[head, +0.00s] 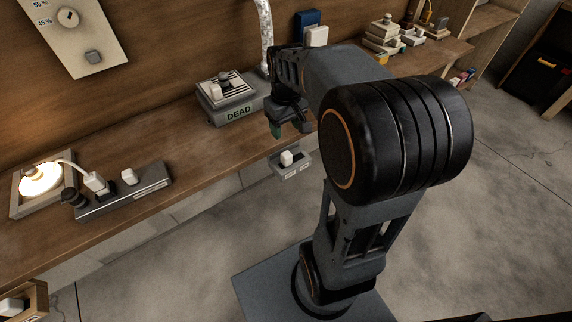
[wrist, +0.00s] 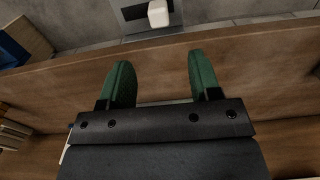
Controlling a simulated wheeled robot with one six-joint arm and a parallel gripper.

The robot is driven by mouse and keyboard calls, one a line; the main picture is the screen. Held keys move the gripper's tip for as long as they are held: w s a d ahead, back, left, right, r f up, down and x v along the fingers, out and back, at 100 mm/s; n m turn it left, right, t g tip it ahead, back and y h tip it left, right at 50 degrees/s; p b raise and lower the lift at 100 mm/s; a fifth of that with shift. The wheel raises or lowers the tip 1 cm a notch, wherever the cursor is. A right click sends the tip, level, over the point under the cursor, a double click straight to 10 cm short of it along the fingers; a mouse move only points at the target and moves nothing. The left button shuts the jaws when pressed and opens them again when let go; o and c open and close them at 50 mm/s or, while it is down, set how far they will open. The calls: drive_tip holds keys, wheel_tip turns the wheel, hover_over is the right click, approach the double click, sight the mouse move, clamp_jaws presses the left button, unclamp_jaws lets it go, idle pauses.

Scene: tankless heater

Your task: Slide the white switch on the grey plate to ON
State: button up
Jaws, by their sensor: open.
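The white switch (head: 286,158) sits on the grey plate (head: 293,170), which is mounted low at the bench's front edge in the head view. Its labels are too small to read, so I cannot tell its setting. The wrist view shows the white switch (wrist: 158,14) at the top edge, with part of the dark grey plate (wrist: 134,13) around it. My gripper (head: 288,130) is above the plate, apart from the switch. In the wrist view my gripper (wrist: 160,75) has its two green fingers spread, with nothing between them.
A grey box labelled DEAD (head: 238,112) stands on the wooden bench (head: 165,150) behind my gripper. A power strip (head: 125,190) with plugs and a lit lamp (head: 41,180) are at left. Stacked blocks (head: 383,38) stand at back right.

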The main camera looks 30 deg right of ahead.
sight(286, 154)
wheel_tip(286, 154, down, 14)
drive_tip(key=shift+w+d+r+b, duration=0.1)
drive_tip(key=shift+b, duration=0.95)
drive_tip(key=shift+c, duration=0.3)
clamp_jaws()
